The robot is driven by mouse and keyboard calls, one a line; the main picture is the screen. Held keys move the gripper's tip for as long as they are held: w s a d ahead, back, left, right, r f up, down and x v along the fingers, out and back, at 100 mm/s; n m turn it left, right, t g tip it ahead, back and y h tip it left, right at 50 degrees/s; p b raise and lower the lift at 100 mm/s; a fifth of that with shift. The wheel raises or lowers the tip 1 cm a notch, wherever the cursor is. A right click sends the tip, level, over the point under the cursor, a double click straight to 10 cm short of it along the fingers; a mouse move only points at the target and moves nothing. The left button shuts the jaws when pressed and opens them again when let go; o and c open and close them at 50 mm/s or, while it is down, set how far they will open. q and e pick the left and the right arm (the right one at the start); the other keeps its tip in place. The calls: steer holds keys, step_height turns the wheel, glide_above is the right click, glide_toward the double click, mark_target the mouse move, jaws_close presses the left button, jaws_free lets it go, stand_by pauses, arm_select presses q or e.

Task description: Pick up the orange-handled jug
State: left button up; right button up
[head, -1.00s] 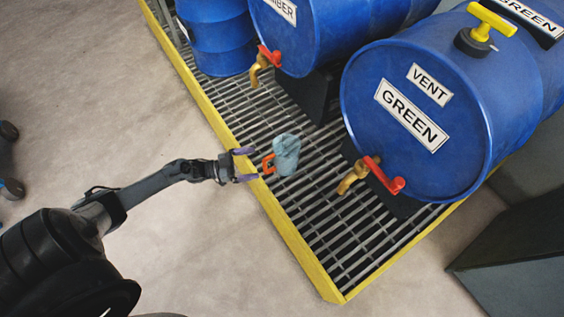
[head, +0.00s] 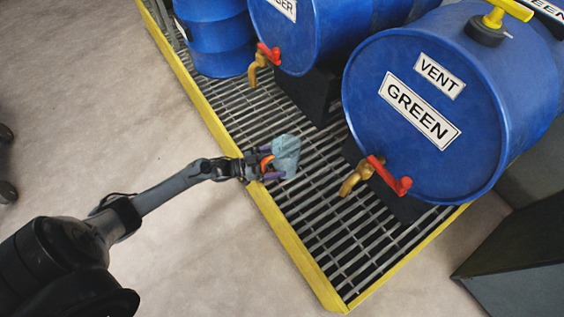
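The jug (head: 286,154) is a translucent grey-blue container standing on the metal grating. Its orange handle (head: 267,163) faces my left gripper. My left gripper (head: 268,163) reaches in from the left with its purple-tipped fingers apart, one on each side of the handle. The fingers partly hide the handle, and I cannot tell whether they touch it. My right gripper is out of view.
The grating (head: 345,250) has a raised yellow edge (head: 290,240) below my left arm. Another drum (head: 315,40) with a tap lies behind.

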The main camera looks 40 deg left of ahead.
arm_select(q)
steer(key=shift+s+a, duration=0.1)
steer(key=shift+c, duration=0.8)
steer(key=c, duration=0.6)
